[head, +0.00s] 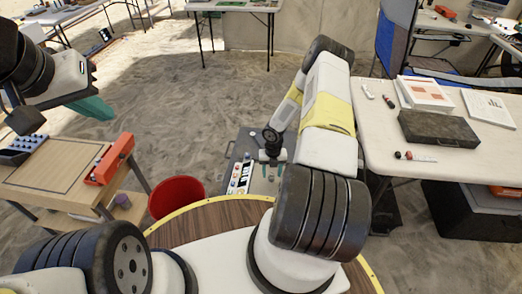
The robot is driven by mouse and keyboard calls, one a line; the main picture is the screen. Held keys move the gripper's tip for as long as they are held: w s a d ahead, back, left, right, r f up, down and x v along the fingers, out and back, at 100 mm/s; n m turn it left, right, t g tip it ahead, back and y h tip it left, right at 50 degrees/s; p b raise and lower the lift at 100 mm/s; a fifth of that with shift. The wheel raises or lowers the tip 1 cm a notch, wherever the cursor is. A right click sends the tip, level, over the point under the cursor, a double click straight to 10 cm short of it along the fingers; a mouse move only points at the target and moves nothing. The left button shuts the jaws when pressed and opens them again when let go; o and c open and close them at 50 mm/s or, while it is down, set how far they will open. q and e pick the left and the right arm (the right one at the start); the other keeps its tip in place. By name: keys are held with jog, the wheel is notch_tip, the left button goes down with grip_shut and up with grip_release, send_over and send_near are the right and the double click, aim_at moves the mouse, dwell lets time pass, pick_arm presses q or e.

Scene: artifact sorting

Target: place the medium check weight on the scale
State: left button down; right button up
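I cannot make out the medium check weight or the scale for sure. A dark blue rack (22,148) with several small pale pieces stands on the small wooden table at the left; the pieces are too small to identify. My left gripper (93,107) hangs in the air above that table's far side, its teal fingers partly hidden behind its wrist. My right gripper (270,156) is far forward and low, over a grey case or panel (232,152) near the floor. Whether it holds anything is too small to see.
The wooden table (50,180) carries a red-orange box (110,158). A red bucket (176,196) stands on the sand beside it. The white table (450,167) at right holds a dark case (438,128), papers and small tools. Open sand lies ahead.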

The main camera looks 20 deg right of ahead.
notch_tip(320, 180, up, 12)
notch_tip(320, 180, up, 15)
jog(key=m+h, duration=0.1)
jog(key=m, duration=0.5)
send_over(272, 173)
jog(key=s+a+r+m+t, duration=0.1)
jog(key=s+r+m, duration=0.1)
jog(key=r+m, duration=0.45)
jog(key=s+a+r+m+t, duration=0.1)
jog(key=s+a+r+m, duration=0.15)
jog(key=r, duration=0.75)
jog(key=s+a+r+m+t+y, duration=0.1)
jog(key=s+a+r+m+t, duration=0.1)
jog(key=s+a+r+m, duration=0.3)
jog(key=s+a+r+m+t+y, duration=0.2)
jog(key=s+a+r+m, duration=0.2)
jog(key=s+r+m, duration=0.6)
jog(key=s+m, duration=0.2)
jog(key=s, duration=0.1)
jog(key=shift+a, duration=0.4)
jog(key=shift+d+r, duration=0.1)
jog(key=shift+d, duration=0.05)
